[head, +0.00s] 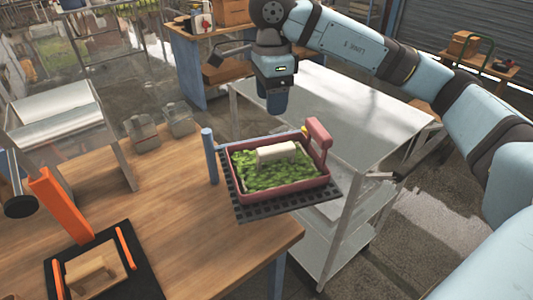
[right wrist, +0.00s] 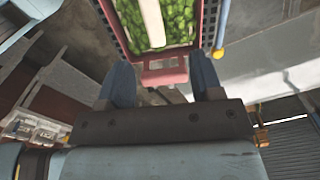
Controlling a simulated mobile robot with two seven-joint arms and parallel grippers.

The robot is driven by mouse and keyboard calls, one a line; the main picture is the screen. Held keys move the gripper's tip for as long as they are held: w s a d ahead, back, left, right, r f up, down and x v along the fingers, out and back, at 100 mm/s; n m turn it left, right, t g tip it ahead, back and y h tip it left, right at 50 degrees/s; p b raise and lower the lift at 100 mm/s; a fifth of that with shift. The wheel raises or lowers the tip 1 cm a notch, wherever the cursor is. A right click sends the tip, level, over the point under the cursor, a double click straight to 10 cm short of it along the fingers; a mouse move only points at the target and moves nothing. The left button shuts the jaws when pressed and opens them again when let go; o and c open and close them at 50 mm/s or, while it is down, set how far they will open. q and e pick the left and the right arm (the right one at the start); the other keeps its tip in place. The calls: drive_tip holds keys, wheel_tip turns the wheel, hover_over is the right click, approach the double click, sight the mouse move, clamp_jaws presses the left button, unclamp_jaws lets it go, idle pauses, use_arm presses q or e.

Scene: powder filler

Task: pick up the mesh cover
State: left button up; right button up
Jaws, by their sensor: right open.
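A red-rimmed tray (head: 281,198) filled with green leafy matter (head: 262,178) sits on a black gridded plate (head: 262,209) at the table's right end. A pale arched handle (head: 276,153) stands over the green, and a red upright handle (head: 318,134) rises at the back right. I cannot tell which part is the mesh cover. My right gripper (head: 275,103) hangs above and behind the tray, open and empty. My left gripper is not in view.
A blue post (head: 210,156) stands at the tray's left. A black tray with orange handles (head: 130,245) holds a pale block on the wooden table (head: 175,215). A grey metal cart (head: 330,108) stands behind. A clear-sided metal stand (head: 65,120) is at left.

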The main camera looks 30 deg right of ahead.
sight(276, 147)
drive_tip(key=f, duration=0.7)
drive_tip(key=shift+s+f, duration=0.35)
drive_tip(key=f, duration=0.1)
drive_tip(key=f+p, duration=0.1)
drive_tip(key=s+f, duration=0.1)
drive_tip(key=f, duration=0.1)
drive_tip(key=shift+d, duration=0.3)
drive_tip(key=shift+w+f, duration=0.15)
drive_tip(key=shift+f, duration=0.45)
drive_tip(key=c, duration=1)
